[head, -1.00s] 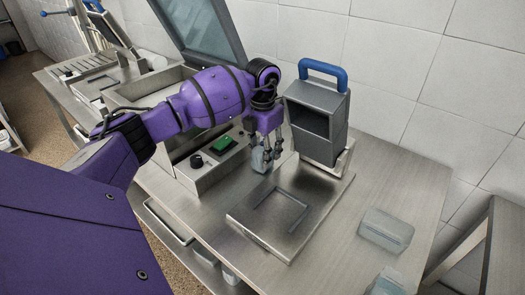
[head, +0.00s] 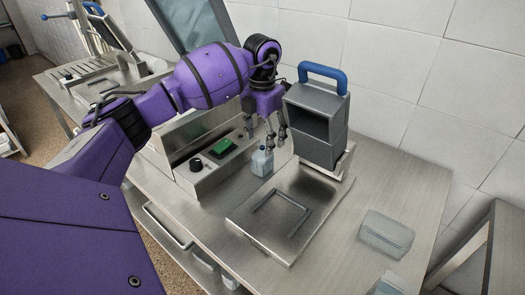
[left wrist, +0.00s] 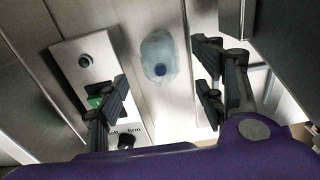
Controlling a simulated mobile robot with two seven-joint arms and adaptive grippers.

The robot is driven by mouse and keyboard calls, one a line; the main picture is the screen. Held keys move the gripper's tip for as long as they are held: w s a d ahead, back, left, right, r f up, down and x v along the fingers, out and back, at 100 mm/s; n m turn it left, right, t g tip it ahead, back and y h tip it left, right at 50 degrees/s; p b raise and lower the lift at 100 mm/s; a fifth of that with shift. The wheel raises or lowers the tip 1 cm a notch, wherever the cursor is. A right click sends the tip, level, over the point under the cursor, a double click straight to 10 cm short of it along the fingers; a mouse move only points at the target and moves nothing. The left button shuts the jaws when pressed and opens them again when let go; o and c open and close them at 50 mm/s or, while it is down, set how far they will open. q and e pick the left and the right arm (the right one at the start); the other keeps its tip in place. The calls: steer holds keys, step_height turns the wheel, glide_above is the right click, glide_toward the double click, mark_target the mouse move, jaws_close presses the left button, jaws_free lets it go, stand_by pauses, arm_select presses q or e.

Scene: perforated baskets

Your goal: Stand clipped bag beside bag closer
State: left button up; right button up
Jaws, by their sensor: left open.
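The clipped bag (head: 262,163) is a small pale-blue translucent pouch standing upright on the steel table, beside the panel of the machine with a green button (head: 223,146). A grey device with a blue handle (head: 318,130), seemingly the bag closer, stands to its right behind a flat steel plate (head: 272,216). My left gripper (head: 266,132) is open just above the bag, apart from it. In the left wrist view the bag (left wrist: 158,58) shows from above beyond the spread fingers (left wrist: 160,90), with a dark blue spot on it. My right gripper is not in view.
Two translucent containers (head: 387,233) lie at the table's right front. The machine's raised lid (head: 190,30) stands behind my left arm. A tiled wall closes the back. The table between plate and containers is clear.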

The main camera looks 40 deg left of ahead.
arm_select(q)
steer(key=shift+r, duration=2.8)
